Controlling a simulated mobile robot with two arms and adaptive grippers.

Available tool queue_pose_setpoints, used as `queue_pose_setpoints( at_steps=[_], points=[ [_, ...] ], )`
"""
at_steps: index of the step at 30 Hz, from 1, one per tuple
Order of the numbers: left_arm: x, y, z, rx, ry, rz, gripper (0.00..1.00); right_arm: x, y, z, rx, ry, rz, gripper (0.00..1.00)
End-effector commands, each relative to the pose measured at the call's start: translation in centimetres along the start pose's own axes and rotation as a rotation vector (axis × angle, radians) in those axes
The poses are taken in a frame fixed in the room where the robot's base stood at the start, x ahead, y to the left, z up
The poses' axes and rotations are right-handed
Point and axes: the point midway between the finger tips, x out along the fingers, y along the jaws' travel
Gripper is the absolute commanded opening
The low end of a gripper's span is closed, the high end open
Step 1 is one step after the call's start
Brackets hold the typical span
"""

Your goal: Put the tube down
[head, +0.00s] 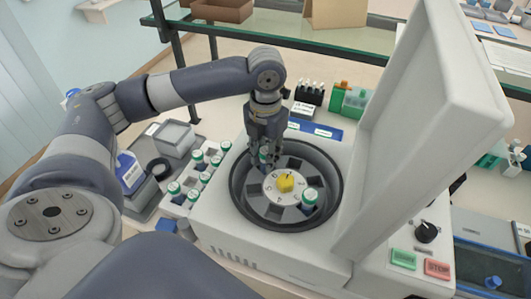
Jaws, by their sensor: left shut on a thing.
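My left gripper (265,146) points down over the far-left side of the centrifuge rotor (270,190). It is shut on a tube (264,153), which shows only in part between the fingers. The tube is at a rotor slot, but I cannot tell whether it is seated in it. A second tube (309,197) with a green-rimmed white cap sits in a slot on the near-right side of the rotor. A yellow knob (286,183) is at the rotor's middle. My right gripper is not in view.
The centrifuge lid (425,120) stands open on the right. A white rack (180,200) with several capped tubes is left of the centrifuge. Green START (404,259) and red STOP (437,268) buttons are at the front right. A glass shelf (330,45) spans the back.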

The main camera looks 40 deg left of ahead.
Motion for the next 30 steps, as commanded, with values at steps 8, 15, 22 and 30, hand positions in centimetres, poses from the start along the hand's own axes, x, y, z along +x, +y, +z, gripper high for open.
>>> queue_pose_setpoints(
  at_steps=[8,15,22,30],
  points=[
    [0.8,0.0,0.0,0.0,0.002,-0.001,0.06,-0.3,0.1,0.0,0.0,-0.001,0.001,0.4],
    [0.8,0.0,0.0,0.0,0.001,-0.001,0.46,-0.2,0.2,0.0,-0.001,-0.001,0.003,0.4],
    [0.6,0.0,0.0,0.0,0.0,-0.001,0.46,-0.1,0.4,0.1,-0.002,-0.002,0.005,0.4],
    [-3.1,-0.1,0.2,0.0,-0.006,-0.002,0.46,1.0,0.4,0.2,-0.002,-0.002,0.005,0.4]
  ],
)
